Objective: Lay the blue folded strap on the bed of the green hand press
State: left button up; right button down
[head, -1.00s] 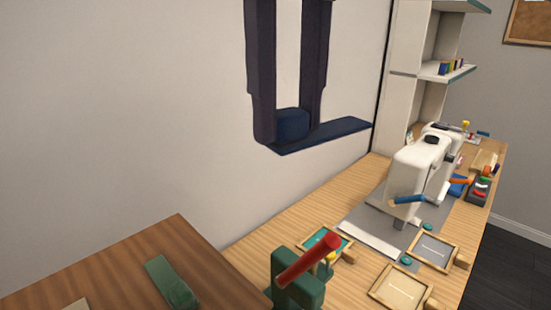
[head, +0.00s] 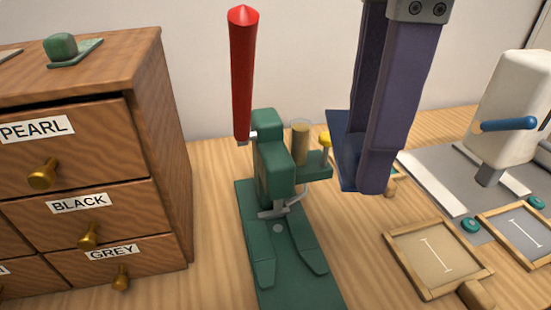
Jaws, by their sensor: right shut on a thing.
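The green hand press (head: 272,165) stands on the wooden bench in the middle of the view, with its red lever (head: 243,75) pointing up. Its flat green base extends toward me and looks bare. The blue folded strap (head: 343,150) is held in my right gripper (head: 368,160), which is shut on it. The strap is dark blue and flat, and sticks out to the left of the fingers. Part of it is hidden behind them. It appears in the air to the right of the press head, apart from the press base. My left gripper is not in view.
A wooden drawer cabinet (head: 160,120) with labelled drawers stands at left, a green piece (head: 70,50) on top. Framed trays (head: 436,255) lie at right. A white machine (head: 505,95) with a blue handle stands behind them. Bare bench lies left of the press.

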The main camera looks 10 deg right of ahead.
aim_at(346, 182)
jog(key=f+n+b, duration=0.1)
jog(key=f, duration=0.1)
jog(key=a+f+n+b, duration=0.1)
jog(key=f+n+b, duration=0.1)
jog(key=f, duration=0.1)
jog(key=shift+s+a+f, duration=0.2)
jog(key=shift+s+f, duration=0.15)
notch_tip(346, 182, down, 20)
jog(key=b, duration=0.6)
jog(key=shift+s+f, duration=0.1)
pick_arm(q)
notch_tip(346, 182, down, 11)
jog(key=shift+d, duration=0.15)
pick_arm(e)
jog(key=shift+c, duration=2.4)
grip_release()
